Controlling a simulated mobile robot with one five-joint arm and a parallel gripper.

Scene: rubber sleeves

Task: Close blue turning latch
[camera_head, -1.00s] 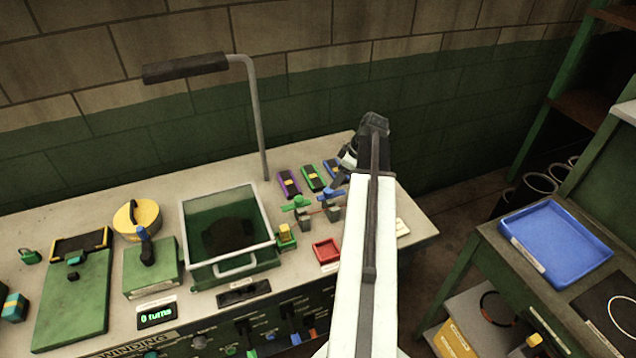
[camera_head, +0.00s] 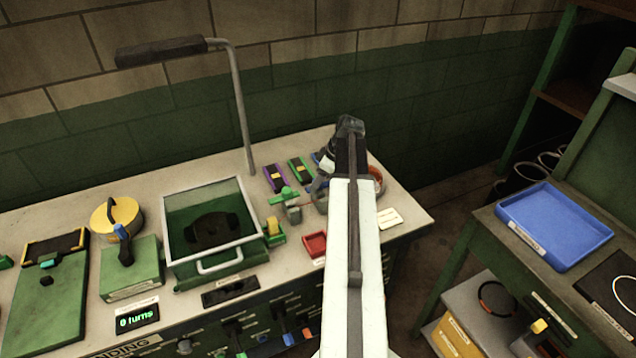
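The blue turning latch is hidden behind my arm and gripper. The green latch (camera_head: 283,195) beside it shows, with a grey block (camera_head: 294,213) just below it. My gripper (camera_head: 320,196) is low over the bench to the right of the green latch, largely covered by my white arm. Its fingers cannot be made out clearly, so whether it is open, shut or touching the latch cannot be told.
Purple (camera_head: 275,178) and green (camera_head: 300,171) cases lie behind the latches. A blue tray (camera_head: 555,222) sits on the right bench.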

